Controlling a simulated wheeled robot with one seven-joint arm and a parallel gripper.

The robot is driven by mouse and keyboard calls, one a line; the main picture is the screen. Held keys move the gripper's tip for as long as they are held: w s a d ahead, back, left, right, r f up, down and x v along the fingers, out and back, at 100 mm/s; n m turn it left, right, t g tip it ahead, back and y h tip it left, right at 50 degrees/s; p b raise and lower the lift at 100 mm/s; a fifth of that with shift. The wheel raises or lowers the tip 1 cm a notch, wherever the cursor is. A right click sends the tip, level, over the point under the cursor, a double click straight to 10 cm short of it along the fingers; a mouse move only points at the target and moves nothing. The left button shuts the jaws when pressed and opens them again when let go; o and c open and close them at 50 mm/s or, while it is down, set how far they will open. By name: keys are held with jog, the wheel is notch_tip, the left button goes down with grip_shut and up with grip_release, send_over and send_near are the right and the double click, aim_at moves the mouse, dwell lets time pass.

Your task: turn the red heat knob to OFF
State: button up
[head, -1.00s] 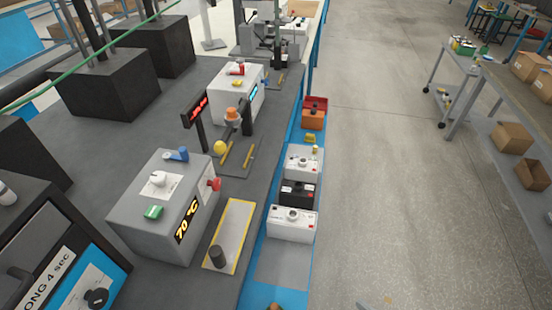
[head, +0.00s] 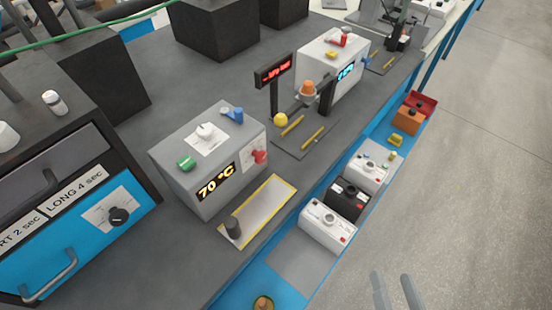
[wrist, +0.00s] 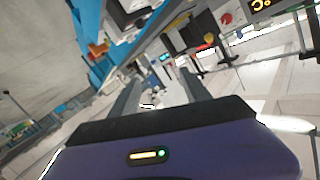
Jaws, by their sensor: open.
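A grey box (head: 182,171) on the dark bench has a glowing "70 °C" display (head: 216,182) on its front. A red knob (head: 259,156) sits on a white plate at the display's right. Its pointer setting is too small to read. The red knob also shows near the top of the tilted wrist view (wrist: 226,18). My gripper (head: 395,291) is open and empty at the lower right of the head view, over the floor and well apart from the knob. Its two spread fingers also show in the wrist view (wrist: 160,90).
A green knob (head: 186,163), white dial (head: 206,131) and blue lever (head: 232,114) are on the box's top. A yellow-edged tray (head: 262,207) with a dark cylinder (head: 233,227) lies before it. Several small devices line the blue front ledge. The floor at right is clear.

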jog(key=w+a+f+m+y, duration=0.1)
jog(key=w+f+m, duration=0.35)
jog(key=w, duration=0.55)
jog(key=m+g+y+b, duration=0.2)
jog(key=m+g+y, duration=0.3)
jog(key=m+y, duration=1)
send_near(263, 160)
notch_tip(263, 160, up, 2)
jog(key=a+m+h, duration=0.2)
jog(key=m+h, duration=0.1)
jog(key=p+x, duration=0.1)
jog(key=x, duration=0.6)
jog(key=shift+w+r, duration=0.1)
jog(key=shift+w, duration=0.1)
grip_shut()
